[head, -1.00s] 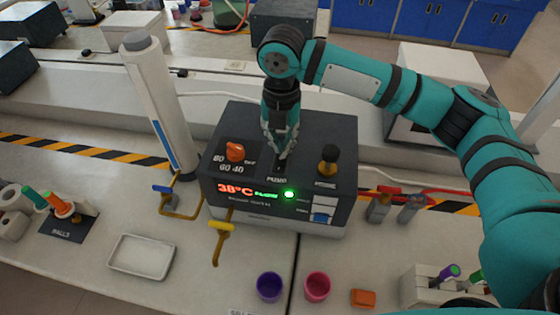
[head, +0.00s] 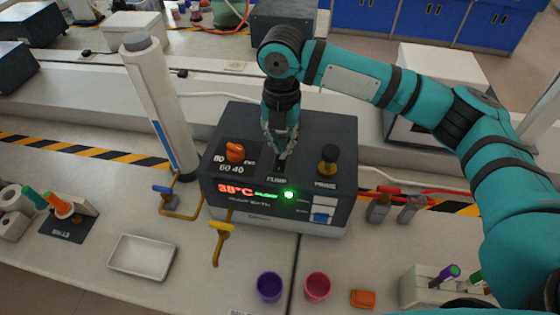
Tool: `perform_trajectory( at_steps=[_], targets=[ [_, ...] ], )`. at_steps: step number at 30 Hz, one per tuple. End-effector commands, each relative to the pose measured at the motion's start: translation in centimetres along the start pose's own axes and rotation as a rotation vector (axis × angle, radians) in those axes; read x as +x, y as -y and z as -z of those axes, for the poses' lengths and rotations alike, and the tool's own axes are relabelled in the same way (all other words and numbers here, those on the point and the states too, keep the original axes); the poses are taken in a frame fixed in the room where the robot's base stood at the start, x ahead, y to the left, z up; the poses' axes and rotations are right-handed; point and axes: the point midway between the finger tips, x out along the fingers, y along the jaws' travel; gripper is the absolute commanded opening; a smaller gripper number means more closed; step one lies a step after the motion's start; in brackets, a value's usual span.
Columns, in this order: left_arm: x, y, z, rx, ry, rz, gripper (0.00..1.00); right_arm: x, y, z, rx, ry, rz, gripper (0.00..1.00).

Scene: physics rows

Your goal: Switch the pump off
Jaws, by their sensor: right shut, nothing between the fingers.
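The water bath box (head: 262,212) is dark on top, with a display reading 38°C in red and a lit green lamp (head: 289,195). The pump switch (head: 281,166) sits in the middle of its top, above a "PUMP" label. My right gripper (head: 281,155) is shut and points down at the switch from behind, with its tips at or very near it. The fingers partly hide the switch, so its position and any contact are hard to tell. An orange knob (head: 235,152) is left of the switch. My left gripper is not in view.
Blue and white rocker buttons (head: 321,212) are on the box front. A white column (head: 158,103) stands at left, with yellow-handled (head: 222,228) and blue-handled (head: 163,189) valves nearby. A purple cup (head: 269,287), a pink cup (head: 317,287) and a white tray (head: 142,256) stand in front.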

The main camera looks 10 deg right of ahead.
Motion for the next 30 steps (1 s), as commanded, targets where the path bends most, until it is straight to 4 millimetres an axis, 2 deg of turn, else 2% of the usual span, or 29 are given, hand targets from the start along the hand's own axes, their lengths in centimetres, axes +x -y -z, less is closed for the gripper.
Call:
perform_trajectory(
  at_steps=[30],
  targets=[
    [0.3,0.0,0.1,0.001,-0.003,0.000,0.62,1.4,0.0,0.0,0.000,-0.001,0.000,0.00]
  ],
)
